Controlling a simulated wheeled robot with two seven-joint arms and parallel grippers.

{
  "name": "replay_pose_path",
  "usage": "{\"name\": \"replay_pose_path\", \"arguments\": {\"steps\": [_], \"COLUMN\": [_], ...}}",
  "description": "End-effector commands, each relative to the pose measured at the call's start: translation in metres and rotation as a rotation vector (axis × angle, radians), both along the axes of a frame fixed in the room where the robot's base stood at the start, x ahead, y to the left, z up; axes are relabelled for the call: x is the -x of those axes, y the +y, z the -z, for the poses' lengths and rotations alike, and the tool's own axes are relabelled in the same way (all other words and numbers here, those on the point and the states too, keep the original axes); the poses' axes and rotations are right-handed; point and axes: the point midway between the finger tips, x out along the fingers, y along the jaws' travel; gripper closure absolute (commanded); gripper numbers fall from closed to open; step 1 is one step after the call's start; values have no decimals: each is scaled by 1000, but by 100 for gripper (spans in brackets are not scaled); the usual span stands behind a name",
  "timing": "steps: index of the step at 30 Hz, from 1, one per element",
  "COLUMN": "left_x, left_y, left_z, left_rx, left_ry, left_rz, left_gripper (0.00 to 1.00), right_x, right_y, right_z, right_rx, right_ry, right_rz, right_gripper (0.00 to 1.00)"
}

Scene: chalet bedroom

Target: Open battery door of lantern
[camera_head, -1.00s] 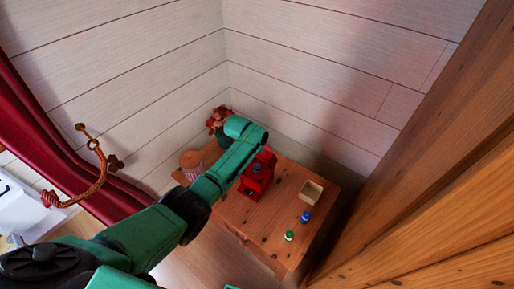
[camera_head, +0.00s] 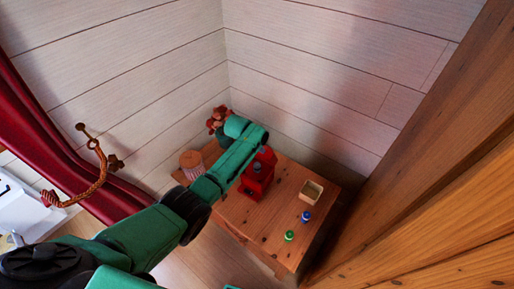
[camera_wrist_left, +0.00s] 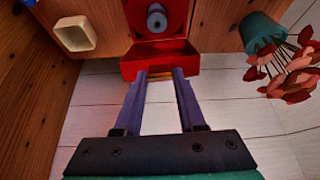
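The red lantern (camera_head: 255,186) stands on the wooden table, partly hidden by my left arm. The left wrist view shows its red body with a grey-blue round knob (camera_wrist_left: 157,18) and an open, box-like red part (camera_wrist_left: 160,58) on the side facing my gripper. I cannot tell whether this part is the battery door. My left gripper (camera_wrist_left: 164,74) has its two fingers apart, tips at the near edge of that red part. A thin yellowish strip shows between the tips; contact is unclear. My right gripper is not in view.
A small pale open box (camera_head: 312,190), a blue cylinder (camera_head: 306,216) and a green cylinder (camera_head: 289,236) are on the table (camera_head: 255,222) right of the lantern. A lidded basket (camera_head: 191,160) and a potted plant (camera_head: 217,120) stand left and behind. Walls close the corner.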

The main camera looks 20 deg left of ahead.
Motion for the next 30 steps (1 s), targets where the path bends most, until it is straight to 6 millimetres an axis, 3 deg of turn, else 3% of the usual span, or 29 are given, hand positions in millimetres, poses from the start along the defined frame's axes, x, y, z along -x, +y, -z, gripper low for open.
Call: {"name": "replay_pose_path", "arguments": {"steps": [1,3,12,16,23,30], "left_x": [0,0,0,4,26,55], "left_y": [-1,-1,0,1,8,18], "left_z": [-1,0,-1,-10,-55,-109], "left_rx": [1,1,0,0,0,1], "left_ry": [-1,0,0,0,-2,-2], "left_rz": [0,0,0,1,2,0], "left_gripper": [49,30,30,30,30,30], "right_x": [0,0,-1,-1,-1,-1], "right_y": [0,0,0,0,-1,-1], "right_z": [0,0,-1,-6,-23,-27], "right_rx": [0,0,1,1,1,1], "right_ry": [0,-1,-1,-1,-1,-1], "right_rz": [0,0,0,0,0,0], "right_gripper": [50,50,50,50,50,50]}}
